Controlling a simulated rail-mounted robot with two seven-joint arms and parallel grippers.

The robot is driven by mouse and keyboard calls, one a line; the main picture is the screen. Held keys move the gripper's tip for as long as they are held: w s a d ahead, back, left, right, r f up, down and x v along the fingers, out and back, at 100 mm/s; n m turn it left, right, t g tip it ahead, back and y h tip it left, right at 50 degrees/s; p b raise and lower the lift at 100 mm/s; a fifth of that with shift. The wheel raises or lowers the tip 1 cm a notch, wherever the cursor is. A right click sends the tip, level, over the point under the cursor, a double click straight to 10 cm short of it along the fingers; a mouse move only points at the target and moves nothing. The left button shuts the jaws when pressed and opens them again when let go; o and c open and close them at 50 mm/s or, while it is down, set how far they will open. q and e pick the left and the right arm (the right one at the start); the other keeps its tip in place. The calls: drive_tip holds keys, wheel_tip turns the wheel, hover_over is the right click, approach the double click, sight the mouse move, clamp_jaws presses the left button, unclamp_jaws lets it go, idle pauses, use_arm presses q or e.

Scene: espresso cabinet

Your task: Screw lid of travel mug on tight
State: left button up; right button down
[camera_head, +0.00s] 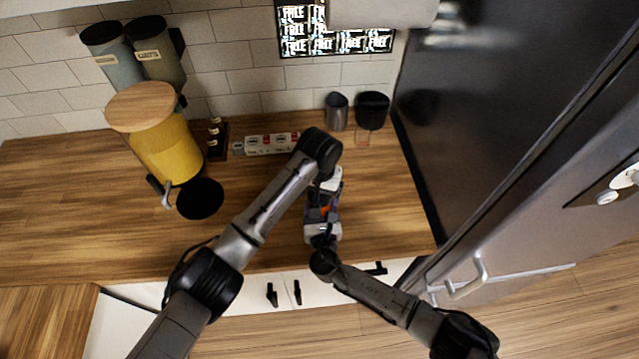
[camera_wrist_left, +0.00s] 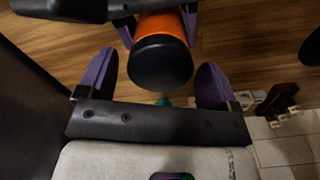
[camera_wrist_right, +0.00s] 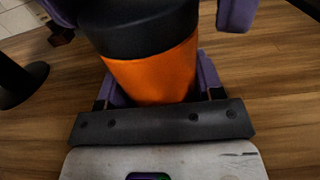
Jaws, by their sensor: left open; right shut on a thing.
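The travel mug has an orange body (camera_wrist_right: 155,75) and a black lid (camera_wrist_right: 145,28). In the right wrist view the lid sits on the body; I cannot tell how tight it is. My right gripper (camera_wrist_right: 158,88) is shut around the orange body. In the left wrist view the lid's round top (camera_wrist_left: 160,62) faces me. My left gripper (camera_wrist_left: 154,85) is open, with one purple finger on each side of the lid and visible gaps between. In the head view, the arms mostly hide the mug, and only a bit of orange (camera_head: 327,209) shows.
A yellow container with a wooden lid (camera_head: 141,106) and a black disc (camera_head: 200,198) stand left on the wooden counter (camera_head: 90,215). A dark fridge (camera_head: 490,110) bounds the right.

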use_arm(q)
drive_tip(key=shift+f, duration=0.55)
drive_tip(key=c, duration=0.9)
drive_tip(key=o, duration=1.1)
wheel_tip(320, 180, up, 12)
drive_tip(key=shift+r, duration=0.1)
use_arm(e)
drive_tip(key=shift+c, duration=0.9)
unclamp_jaws()
